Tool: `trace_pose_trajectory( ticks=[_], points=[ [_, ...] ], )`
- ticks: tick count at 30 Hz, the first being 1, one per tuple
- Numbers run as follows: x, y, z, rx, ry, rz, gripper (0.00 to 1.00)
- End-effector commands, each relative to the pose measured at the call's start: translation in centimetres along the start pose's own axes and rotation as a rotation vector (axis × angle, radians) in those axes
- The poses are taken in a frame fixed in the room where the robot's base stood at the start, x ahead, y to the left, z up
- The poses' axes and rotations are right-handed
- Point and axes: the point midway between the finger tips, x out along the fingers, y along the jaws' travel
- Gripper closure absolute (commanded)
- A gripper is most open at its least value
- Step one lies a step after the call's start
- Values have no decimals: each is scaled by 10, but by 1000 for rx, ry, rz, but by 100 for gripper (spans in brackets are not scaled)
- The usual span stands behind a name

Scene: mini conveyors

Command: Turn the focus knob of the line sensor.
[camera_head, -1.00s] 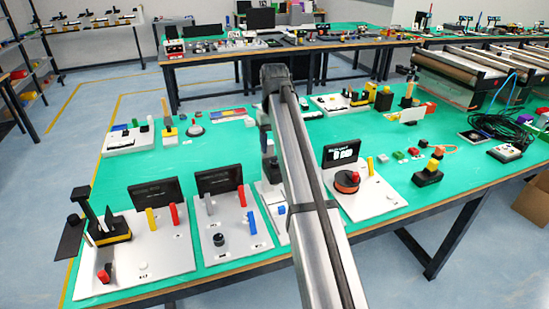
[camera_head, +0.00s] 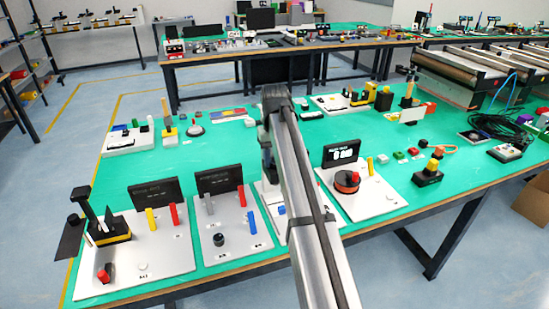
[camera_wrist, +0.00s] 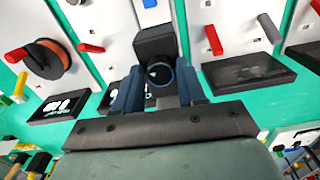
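In the wrist view, a black box-shaped sensor head (camera_wrist: 155,43) stands at the upper middle. A round dark knob with a bluish rim (camera_wrist: 160,73), apparently the focus knob, faces the camera on it. My gripper (camera_wrist: 160,88) has one dark blue-grey finger on each side of the knob. The fingers are apart, with the knob between them; I cannot tell whether either touches it. In the head view, the sensor and the fingertips are hidden behind my arm; part of its white base plate (camera_head: 268,190) shows.
A panel with a red-orange dial (camera_head: 347,182) and a black display (camera_head: 342,152) stands just right of my arm. A panel with grey and blue levers (camera_head: 228,228) stands left, with a dark screen (camera_head: 220,180) behind it.

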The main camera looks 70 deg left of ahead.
Motion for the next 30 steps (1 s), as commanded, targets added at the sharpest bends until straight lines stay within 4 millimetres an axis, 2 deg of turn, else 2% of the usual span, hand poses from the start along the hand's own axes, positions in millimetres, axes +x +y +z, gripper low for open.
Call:
trace_pose_trajectory(
  ticks=[1,12,20,30],
  points=[
    [0,0,0,0,0,0,65],
    [0,0,0,0,0,0,99],
    [0,0,0,39,0,1,99],
    [0,0,0,248,0,1,99]
  ],
)
